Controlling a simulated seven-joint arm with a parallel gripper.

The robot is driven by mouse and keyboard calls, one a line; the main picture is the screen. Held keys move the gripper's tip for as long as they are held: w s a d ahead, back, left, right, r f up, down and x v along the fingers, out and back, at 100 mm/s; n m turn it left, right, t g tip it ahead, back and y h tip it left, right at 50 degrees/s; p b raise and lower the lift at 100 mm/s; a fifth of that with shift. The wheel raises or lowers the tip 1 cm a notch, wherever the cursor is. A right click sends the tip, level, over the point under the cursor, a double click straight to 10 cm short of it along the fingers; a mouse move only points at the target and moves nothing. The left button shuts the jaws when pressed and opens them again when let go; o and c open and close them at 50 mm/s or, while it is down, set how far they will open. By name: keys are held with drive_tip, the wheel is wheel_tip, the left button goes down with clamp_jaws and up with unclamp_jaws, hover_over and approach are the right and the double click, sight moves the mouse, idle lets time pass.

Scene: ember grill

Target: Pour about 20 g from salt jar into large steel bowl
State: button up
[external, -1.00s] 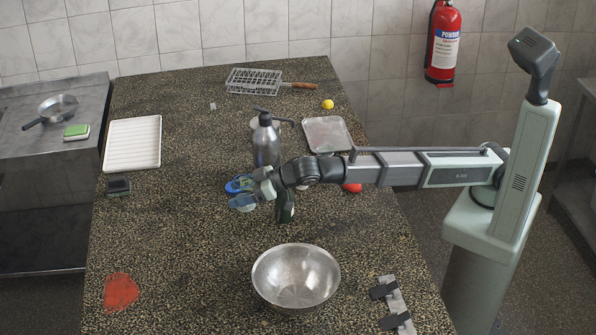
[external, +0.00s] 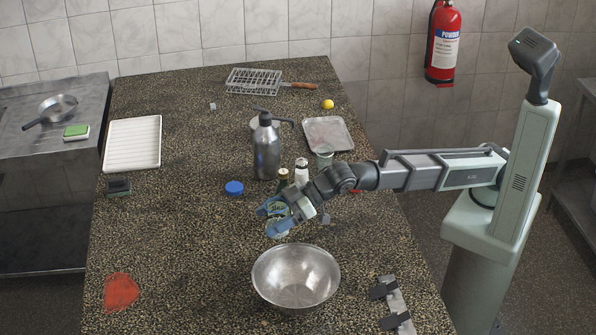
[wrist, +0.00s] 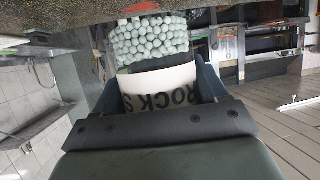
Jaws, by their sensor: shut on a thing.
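The salt jar (wrist: 165,88) fills the middle of the wrist view, with a pale label reading "ROCK S" and pale green-grey granules (wrist: 160,38) beyond it. My gripper (external: 269,221) is shut on the jar. In the external view the fingers largely cover the jar, so its exact tilt is hard to tell. The large steel bowl (external: 296,286) stands on the counter just below and to the right of my gripper in the picture. I can see no salt in the bowl.
A blue lid (external: 234,188) lies on the speckled counter (external: 190,240). A steel pump bottle (external: 267,150), a green-toned bottle (external: 283,178) and a white-topped shaker (external: 301,168) stand behind my gripper. A red patch (external: 121,291) lies front left.

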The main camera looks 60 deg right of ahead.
drive_tip(key=s+a+n+g+y, duration=0.1)
drive_tip(key=s+a+n+g, duration=0.15)
drive_tip(key=s, duration=0.85)
drive_tip(key=s+a+n+g+y, duration=0.1)
drive_tip(key=s+n+g+y, duration=0.15)
drive_tip(key=s, duration=0.85)
drive_tip(key=shift+h, duration=0.35)
drive_tip(key=shift+f, duration=2.3)
drive_tip(key=shift+a, duration=0.1)
